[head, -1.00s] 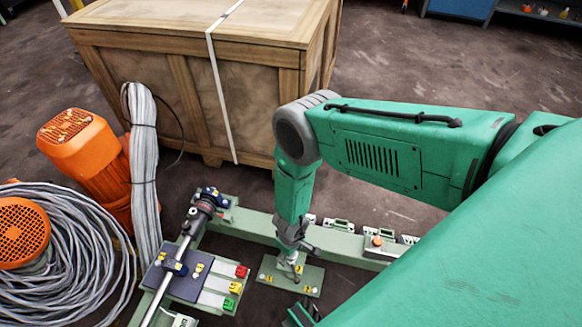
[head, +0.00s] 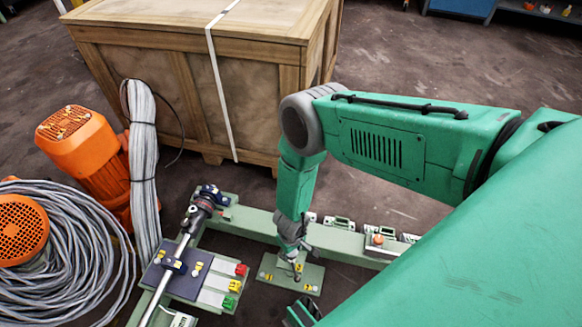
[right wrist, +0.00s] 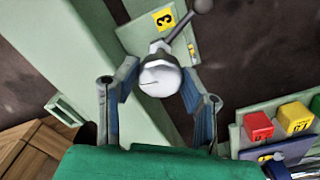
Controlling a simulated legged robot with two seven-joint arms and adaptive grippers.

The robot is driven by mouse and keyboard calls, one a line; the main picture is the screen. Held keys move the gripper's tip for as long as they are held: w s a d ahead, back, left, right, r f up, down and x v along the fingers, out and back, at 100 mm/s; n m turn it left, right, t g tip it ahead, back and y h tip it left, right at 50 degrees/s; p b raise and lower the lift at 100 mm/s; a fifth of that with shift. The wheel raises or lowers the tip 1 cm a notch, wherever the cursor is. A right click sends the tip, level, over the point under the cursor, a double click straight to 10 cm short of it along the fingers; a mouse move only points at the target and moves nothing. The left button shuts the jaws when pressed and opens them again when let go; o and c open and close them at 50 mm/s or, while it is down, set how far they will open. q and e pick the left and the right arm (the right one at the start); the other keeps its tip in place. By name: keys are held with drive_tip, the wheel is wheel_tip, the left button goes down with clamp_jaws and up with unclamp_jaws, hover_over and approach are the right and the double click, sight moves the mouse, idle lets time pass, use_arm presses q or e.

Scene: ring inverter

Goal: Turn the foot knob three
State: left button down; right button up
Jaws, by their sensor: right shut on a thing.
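The foot knob three is a pale grey round knob (right wrist: 160,78) with a bar ending in a ball, beside a yellow tag marked 3 (right wrist: 164,18) in the right wrist view. My right gripper (right wrist: 158,88) has its two fingers on either side of the knob and is shut on it. In the head view my right gripper (head: 297,256) points down over a pale green foot plate (head: 313,277) with yellow tags. The gripper mostly hides the knob there. I do not see my left gripper.
A green frame beam (head: 250,224) runs behind the foot plate. To its left are a metal shaft (head: 157,302) and red, yellow and green blocks (head: 236,285). A wooden crate (head: 245,95) stands behind. An orange motor (head: 85,160) and coiled cable (head: 75,250) lie left.

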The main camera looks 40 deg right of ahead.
drive_tip(key=m+b, duration=0.2)
drive_tip(key=m, duration=0.3)
drive_tip(key=shift+f+b, duration=0.1)
drive_tip(key=shift+b, duration=0.3)
drive_tip(key=m+b, duration=0.1)
drive_tip(key=m, duration=0.3)
drive_tip(key=shift+a, duration=0.1)
drive_tip(key=m, duration=0.4)
drive_tip(key=shift+m, duration=0.3)
drive_tip(key=m, duration=0.6)
drive_tip(key=shift+a, duration=0.15)
drive_tip(key=shift+w, duration=0.1)
drive_tip(key=o, duration=0.9)
drive_tip(key=shift+o, duration=1.2)
drive_tip(key=shift+r, duration=0.2)
